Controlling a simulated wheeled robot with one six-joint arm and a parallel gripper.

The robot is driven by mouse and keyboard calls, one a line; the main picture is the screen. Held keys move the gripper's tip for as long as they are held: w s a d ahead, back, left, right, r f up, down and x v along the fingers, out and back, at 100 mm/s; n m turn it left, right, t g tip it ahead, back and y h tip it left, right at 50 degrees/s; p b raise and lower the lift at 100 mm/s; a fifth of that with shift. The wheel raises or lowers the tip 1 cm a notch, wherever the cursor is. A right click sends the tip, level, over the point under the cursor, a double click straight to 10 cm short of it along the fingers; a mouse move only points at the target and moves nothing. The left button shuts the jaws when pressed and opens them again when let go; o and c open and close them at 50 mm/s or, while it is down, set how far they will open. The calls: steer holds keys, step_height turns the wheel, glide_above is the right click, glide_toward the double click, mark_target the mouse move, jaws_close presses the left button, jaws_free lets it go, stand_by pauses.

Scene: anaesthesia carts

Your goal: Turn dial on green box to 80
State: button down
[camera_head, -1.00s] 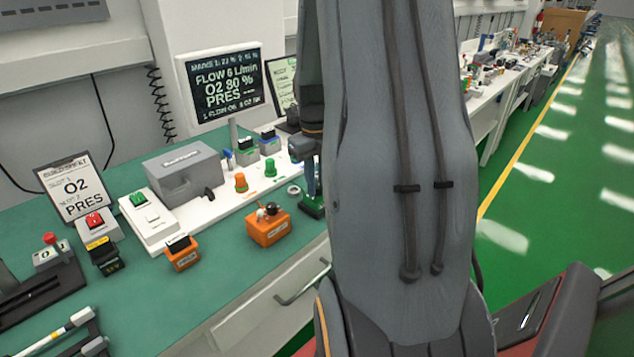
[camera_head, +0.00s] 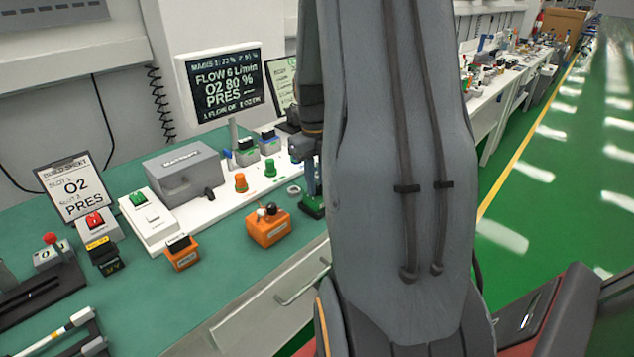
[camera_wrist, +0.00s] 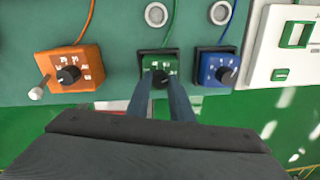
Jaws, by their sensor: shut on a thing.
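The green box (camera_wrist: 147,66) stands in the middle of the wrist view, between an orange box and a blue box. Its black dial (camera_wrist: 160,79) sits on its face. My gripper (camera_wrist: 162,90) has its two fingers on either side of the dial and is shut on it. The dial's pointer and most of the scale are too small or covered to read. In the head view a sliver of the green box (camera_head: 312,209) shows at the bench edge, beside my arm. My arm hides the rest of it there.
An orange box (camera_wrist: 84,62) with a dial and a white-tipped lever is left of the green box. A blue box (camera_wrist: 213,73) with a dial is close on the right. A screen (camera_head: 226,86) reads flow 6 L/min, O2 80 %.

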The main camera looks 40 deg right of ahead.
steer(key=c, duration=1.6)
jaws_free()
steer(key=shift+o, duration=0.2)
steer(key=shift+a+r+b, duration=0.1)
steer(key=shift+r+b, duration=0.65)
steer(key=shift+r, duration=3.15)
